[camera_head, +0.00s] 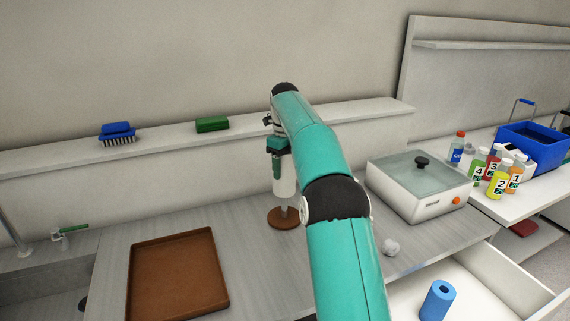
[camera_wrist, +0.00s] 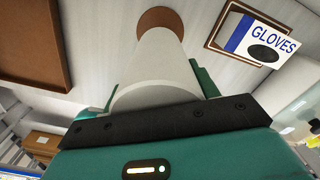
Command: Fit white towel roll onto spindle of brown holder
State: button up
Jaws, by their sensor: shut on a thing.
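The white towel roll (camera_head: 285,180) is upright in my gripper (camera_head: 278,152), which is shut on its upper part. The brown holder (camera_head: 283,219) has a round base on the grey counter directly below the roll. A short pale length of its spindle (camera_head: 284,203) shows between the roll's lower end and the base, so the roll is above the base. In the wrist view the roll (camera_wrist: 157,62) runs from between the teal fingers (camera_wrist: 153,92) toward the brown base (camera_wrist: 158,20). Whether the spindle's top is inside the roll is hidden.
A brown tray (camera_head: 178,275) lies left on the counter. A white lidded box (camera_head: 418,187) and a small white crumpled thing (camera_head: 391,248) are to the right. A blue roll (camera_head: 438,301) stands in front. A shelf behind holds a blue brush (camera_head: 117,131) and green block (camera_head: 212,124).

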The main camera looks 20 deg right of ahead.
jog(key=shift+f, duration=4.85)
dwell(1.1)
jog(key=o, duration=1.3)
jog(key=shift+c, duration=0.2)
notch_tip(320, 180, up, 12)
jog(key=shift+w+r, duration=0.1)
jog(key=shift+r, duration=0.95)
